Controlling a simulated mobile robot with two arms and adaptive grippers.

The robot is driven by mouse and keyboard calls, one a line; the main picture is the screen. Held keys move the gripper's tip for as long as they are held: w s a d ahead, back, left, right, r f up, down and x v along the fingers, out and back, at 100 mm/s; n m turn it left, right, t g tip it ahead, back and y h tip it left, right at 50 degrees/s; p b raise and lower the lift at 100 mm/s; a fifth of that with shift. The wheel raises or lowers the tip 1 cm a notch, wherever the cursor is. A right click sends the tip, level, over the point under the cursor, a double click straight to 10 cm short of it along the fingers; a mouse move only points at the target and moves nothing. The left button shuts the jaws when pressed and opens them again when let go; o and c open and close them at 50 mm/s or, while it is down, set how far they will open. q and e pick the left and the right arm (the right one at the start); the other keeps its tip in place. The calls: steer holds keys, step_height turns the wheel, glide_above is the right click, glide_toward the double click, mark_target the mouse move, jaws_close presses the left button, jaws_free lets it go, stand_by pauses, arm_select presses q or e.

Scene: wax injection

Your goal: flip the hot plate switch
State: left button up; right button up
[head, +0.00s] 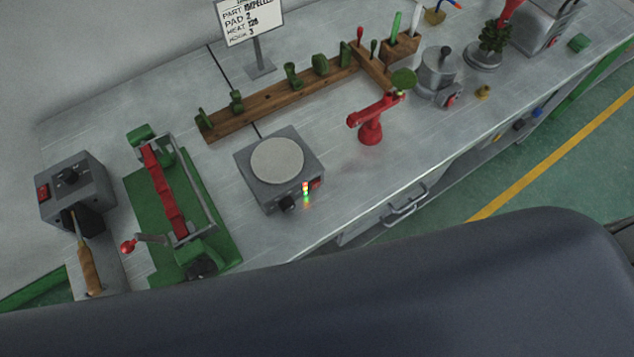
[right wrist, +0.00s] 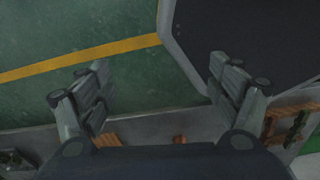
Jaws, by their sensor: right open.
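The hot plate (head: 278,168) is a grey box with a round light disc on top, standing on the metal bench. Its front face has a red switch (head: 315,184) at the right, small lit red, yellow and green lights beside it, and a black knob at the left. I cannot tell the switch's position. My right gripper (right wrist: 155,90) shows in the right wrist view, open and empty, with its fingers apart above the green floor and the bench edge. It is away from the hot plate in that view. My left gripper is in neither view.
A green-based clamp device (head: 180,205) and a grey control box (head: 75,190) stand left of the hot plate. A red stand (head: 370,128) is to its right. A wooden rack (head: 275,98) lies behind. A sign (head: 249,22) stands at the back. My dark body covers the front.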

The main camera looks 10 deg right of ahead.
jaws_close()
stand_by(0.3)
stand_by(1.1)
steer(key=shift+s, duration=0.1)
